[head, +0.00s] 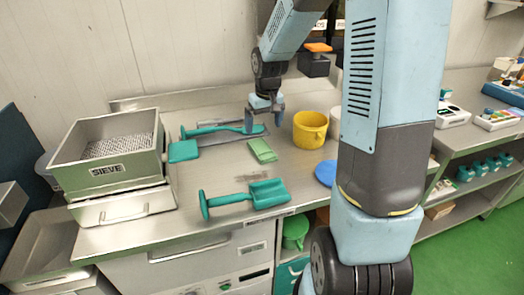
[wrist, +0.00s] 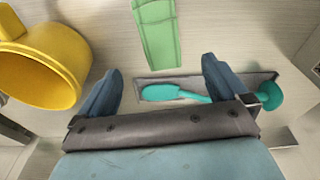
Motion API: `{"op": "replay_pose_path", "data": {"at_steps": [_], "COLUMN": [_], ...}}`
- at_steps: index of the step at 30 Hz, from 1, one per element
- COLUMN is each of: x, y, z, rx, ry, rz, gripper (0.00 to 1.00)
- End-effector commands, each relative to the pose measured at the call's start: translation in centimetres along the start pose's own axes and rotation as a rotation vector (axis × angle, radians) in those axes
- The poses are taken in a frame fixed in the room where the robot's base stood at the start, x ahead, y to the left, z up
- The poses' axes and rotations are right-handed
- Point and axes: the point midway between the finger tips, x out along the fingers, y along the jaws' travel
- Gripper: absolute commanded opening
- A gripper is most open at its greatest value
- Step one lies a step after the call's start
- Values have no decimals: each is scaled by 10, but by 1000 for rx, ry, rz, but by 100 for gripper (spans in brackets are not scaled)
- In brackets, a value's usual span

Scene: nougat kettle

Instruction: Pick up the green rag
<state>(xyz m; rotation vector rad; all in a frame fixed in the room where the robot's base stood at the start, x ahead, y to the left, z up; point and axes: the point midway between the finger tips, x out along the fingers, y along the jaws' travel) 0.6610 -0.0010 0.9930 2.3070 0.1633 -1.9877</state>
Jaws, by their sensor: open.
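The green rag (head: 262,151) is a light green folded rectangle lying flat on the metal table. In the wrist view the rag (wrist: 155,32) lies beyond my fingertips, at the top of the picture, with its far end cut off. My gripper (head: 264,118) is above the table, a little behind the rag in the head view. In the wrist view my gripper (wrist: 158,75) has its two blue fingers wide apart with nothing between them touching. The rag is apart from both fingers.
A yellow bucket (head: 310,130) stands right of the rag. A teal spatula (head: 210,129) lies on a grey tray behind it, under my gripper. A teal scoop (head: 250,197) lies in front, and a sieve box (head: 108,150) stands left. A blue disc (head: 326,173) is at right.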

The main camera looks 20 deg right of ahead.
Motion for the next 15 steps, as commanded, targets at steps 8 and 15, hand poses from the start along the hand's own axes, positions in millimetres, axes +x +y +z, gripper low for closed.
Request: {"op": "replay_pose_path", "data": {"at_steps": [8,15], "x": [40,52], "y": [0,0], "z": [0,1], "rx": [-1,0], "ry": [-2,-1], "rz": [-1,0], "gripper": [100,100]}}
